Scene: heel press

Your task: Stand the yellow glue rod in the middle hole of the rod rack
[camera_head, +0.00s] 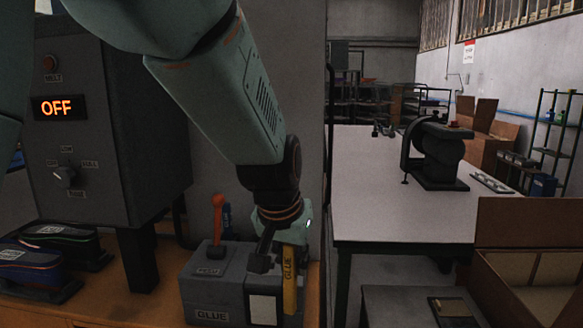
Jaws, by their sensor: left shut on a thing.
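The yellow glue rod (289,285), with dark lettering down its side, stands about upright at the right end of a grey box (200,291) marked GLUE. My left gripper (277,257) comes down from above and is shut on the upper part of the rod. Whether the rod's lower end is in a hole or in front of the box, I cannot tell. My right gripper is not in view.
A red lever (218,215) rises from the grey box. A dark machine with an OFF display (57,107) and shoes (45,258) are at left on the orange bench (110,298). A white table (375,195) with a press (438,155) and an open carton (530,250) are at right.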

